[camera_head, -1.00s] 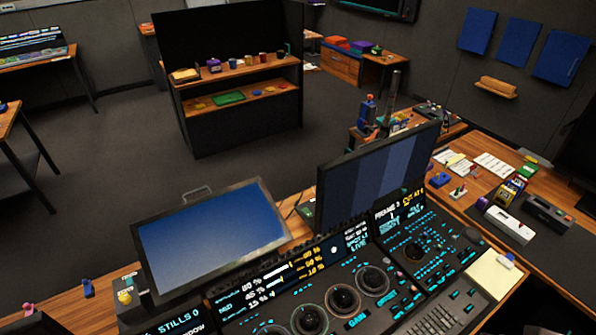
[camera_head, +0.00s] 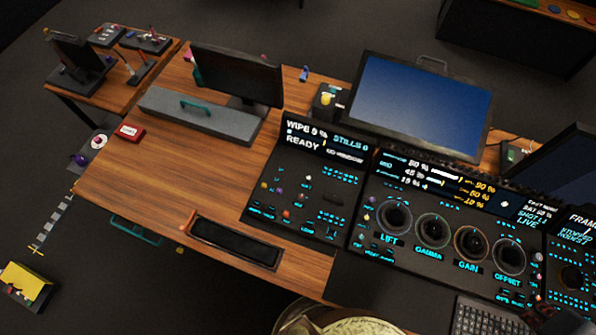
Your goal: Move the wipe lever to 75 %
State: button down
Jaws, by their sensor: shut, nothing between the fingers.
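The left console panel (camera_head: 290,190) stands on the wooden desk in the head view. Its display (camera_head: 325,138) reads "WIPE 0 %", "STILLS 0" and "READY". A small dark raised part (camera_head: 335,199) sits on the right side of this panel; I cannot tell whether it is the wipe lever. Small coloured knobs and lit cyan keys surround it. I cannot make out my gripper in the head view. A dark, reddish-marked shape is cut off at the lower right edge, too unclear to name.
The middle panel (camera_head: 445,215) has several large dials, with a keyboard (camera_head: 485,318) in front. A blue-screened monitor (camera_head: 420,105) stands behind. A black tray (camera_head: 235,243) lies left of the console. A round pale-topped thing (camera_head: 345,325) is cut off below. Bare wood lies at left.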

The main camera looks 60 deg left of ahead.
aim_at(334, 200)
jog(key=u, duration=1.95)
